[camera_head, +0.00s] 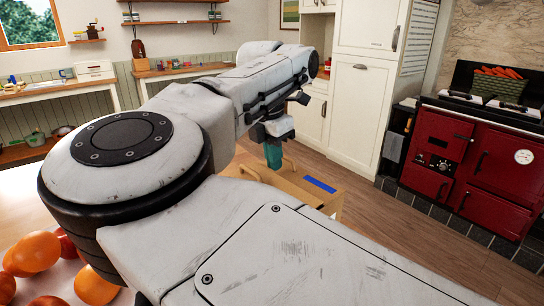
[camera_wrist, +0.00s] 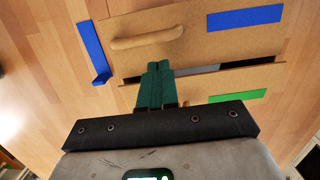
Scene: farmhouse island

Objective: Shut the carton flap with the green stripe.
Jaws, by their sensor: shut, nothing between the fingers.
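The tan carton (camera_head: 330,201) lies beyond my arm in the head view, partly hidden by it. In the wrist view, the flap with the green stripe (camera_wrist: 215,85) is at the lower right, its green stripe (camera_wrist: 237,97) just above my wrist's dark bar. Part of this flap is hidden behind my fingers and wrist. A narrow dark gap (camera_wrist: 203,73) separates it from the flap with a blue stripe (camera_wrist: 200,42). My gripper (camera_wrist: 158,67) is shut and empty, its teal fingertips over the gap's left part. I cannot tell whether they touch the cardboard. It also shows above the carton in the head view (camera_head: 273,160).
A tan rounded bar (camera_wrist: 147,37) lies across the blue-striped flap. Another blue strip (camera_wrist: 92,50) stands out at the carton's left. Fruit (camera_head: 38,252) lies at the lower left of the head view. A red stove (camera_head: 460,160) and cream cabinets (camera_head: 355,105) stand behind.

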